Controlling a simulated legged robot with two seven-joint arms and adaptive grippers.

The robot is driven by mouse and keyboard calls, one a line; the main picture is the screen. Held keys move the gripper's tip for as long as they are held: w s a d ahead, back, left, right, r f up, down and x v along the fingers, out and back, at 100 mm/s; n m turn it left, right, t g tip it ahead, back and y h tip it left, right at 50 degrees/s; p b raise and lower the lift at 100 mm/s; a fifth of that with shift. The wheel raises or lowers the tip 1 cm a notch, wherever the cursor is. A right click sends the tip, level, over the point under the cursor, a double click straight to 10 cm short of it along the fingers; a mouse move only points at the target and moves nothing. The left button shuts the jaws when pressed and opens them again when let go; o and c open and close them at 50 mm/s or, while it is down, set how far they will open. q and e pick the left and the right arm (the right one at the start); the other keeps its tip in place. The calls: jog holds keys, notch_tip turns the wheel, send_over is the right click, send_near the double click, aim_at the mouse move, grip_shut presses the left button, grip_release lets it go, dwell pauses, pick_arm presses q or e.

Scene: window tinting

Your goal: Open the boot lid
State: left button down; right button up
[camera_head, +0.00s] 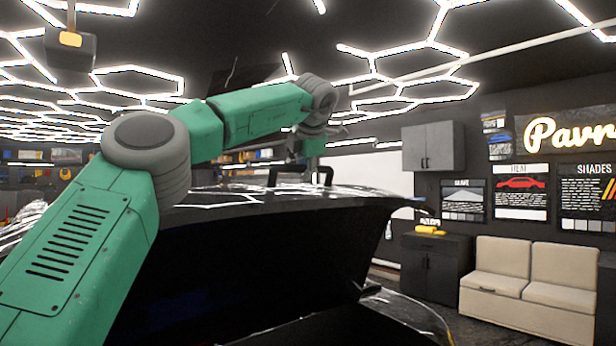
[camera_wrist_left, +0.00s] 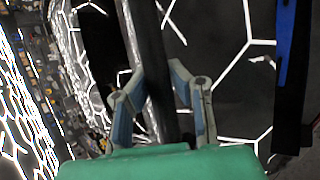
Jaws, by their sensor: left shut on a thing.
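The boot lid (camera_head: 250,193) is a glossy dark panel across the middle of the head view. It is raised, and the dark boot space (camera_head: 255,260) shows beneath it. Black loop-like bars (camera_head: 325,176) stand up at its top edge. My left arm reaches over from the left, and its gripper hangs down at these bars; its fingers are hard to see there. In the left wrist view my left gripper (camera_wrist_left: 157,75) has its two fingers on either side of a dark bar (camera_wrist_left: 155,45), shut on it. My right gripper is in neither view.
A dark cabinet (camera_head: 437,268) and a beige sofa (camera_head: 525,290) stand at the right, with a grey wall cabinet (camera_head: 433,146) above. Glossy dark bodywork (camera_head: 400,312) sits low in front. A dark box (camera_head: 70,50) hangs at upper left.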

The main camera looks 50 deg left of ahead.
pick_arm(q)
jog(key=shift+r, duration=0.1)
jog(key=c, duration=1.4)
grip_release()
jog(key=shift+d, duration=0.25)
jog(key=v, duration=1.2)
jog(key=shift+d, duration=0.2)
jog(key=shift+a, duration=0.1)
jog(key=shift+a, duration=0.25)
